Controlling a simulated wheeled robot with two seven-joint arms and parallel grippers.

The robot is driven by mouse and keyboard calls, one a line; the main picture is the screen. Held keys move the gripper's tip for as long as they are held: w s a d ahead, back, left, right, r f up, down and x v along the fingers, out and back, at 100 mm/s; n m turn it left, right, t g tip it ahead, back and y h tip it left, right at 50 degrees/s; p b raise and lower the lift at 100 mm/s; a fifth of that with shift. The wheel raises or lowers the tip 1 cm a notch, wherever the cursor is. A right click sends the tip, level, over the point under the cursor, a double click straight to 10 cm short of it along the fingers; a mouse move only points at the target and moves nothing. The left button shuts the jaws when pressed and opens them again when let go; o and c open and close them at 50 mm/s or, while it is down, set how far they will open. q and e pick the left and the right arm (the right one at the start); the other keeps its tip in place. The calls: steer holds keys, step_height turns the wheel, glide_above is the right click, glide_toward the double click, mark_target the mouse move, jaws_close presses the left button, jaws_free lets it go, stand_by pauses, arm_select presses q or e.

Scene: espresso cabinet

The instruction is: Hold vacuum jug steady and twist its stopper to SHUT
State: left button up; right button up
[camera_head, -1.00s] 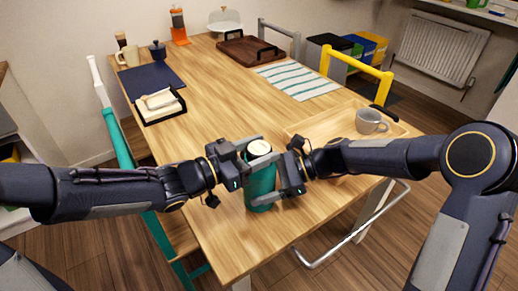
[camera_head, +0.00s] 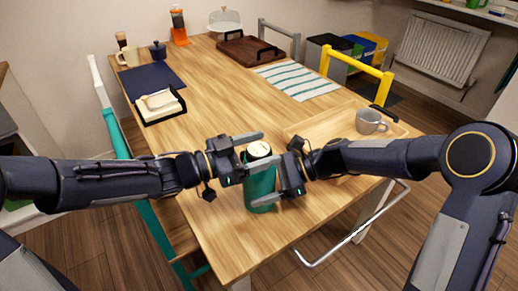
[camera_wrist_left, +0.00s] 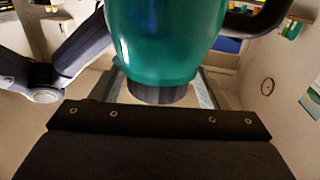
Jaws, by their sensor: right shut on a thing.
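The green vacuum jug (camera_head: 262,185) stands upright near the table's front end, its cream-topped stopper (camera_head: 258,149) facing up. My right gripper (camera_head: 268,184) is shut on the jug's body from the right. My left gripper (camera_head: 251,151) is higher, at stopper height, with one finger reaching behind the stopper. In the left wrist view the jug (camera_wrist_left: 165,40) appears upside down with its dark neck and stopper (camera_wrist_left: 158,93) between my two fingers. Gaps show on both sides, so the left gripper is open. The stopper's markings are too small to read.
A wooden tray (camera_head: 312,127) with a grey mug (camera_head: 370,121) lies right of the jug on the table (camera_head: 215,110). A bread holder (camera_head: 160,105), a navy mat (camera_head: 150,78) and a striped cloth (camera_head: 297,80) lie farther back. The table's middle is clear.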

arm_select(q)
steer(key=shift+a+f, duration=0.1)
steer(key=v, duration=1.2)
arm_select(e)
steer(key=shift+w, duration=0.1)
steer(key=o, duration=1.6)
steer(key=shift+d, duration=0.1)
